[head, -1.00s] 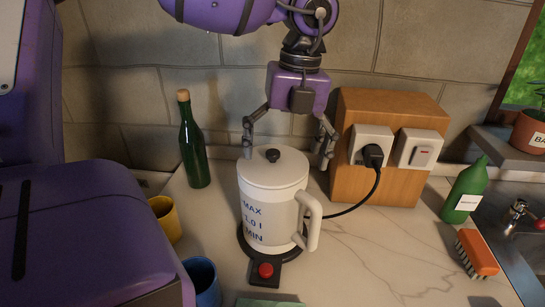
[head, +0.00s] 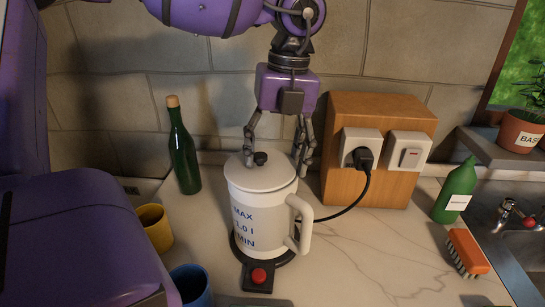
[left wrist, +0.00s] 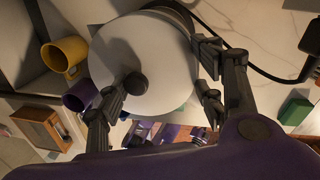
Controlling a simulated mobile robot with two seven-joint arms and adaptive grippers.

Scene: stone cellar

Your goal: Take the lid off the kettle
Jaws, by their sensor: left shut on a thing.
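The white kettle (head: 262,218) with blue markings stands upright on its black base, handle to the right. Its pale lid (head: 262,178) with a dark knob (head: 260,158) is on top, with no clear gap below it in the head view. My left gripper (head: 274,163) comes from above and behind, shut on the lid with a finger on either side. The left wrist view shows the lid (left wrist: 150,65) from above, between the two fingers (left wrist: 160,88). The finger contact at the far edge is partly hidden. My right gripper is not in view.
A green bottle (head: 183,150) stands behind left, and a yellow mug (head: 154,228) and a blue mug (head: 190,285) at left. A wooden socket box (head: 377,125) with a plugged cord (head: 345,208) is at right.

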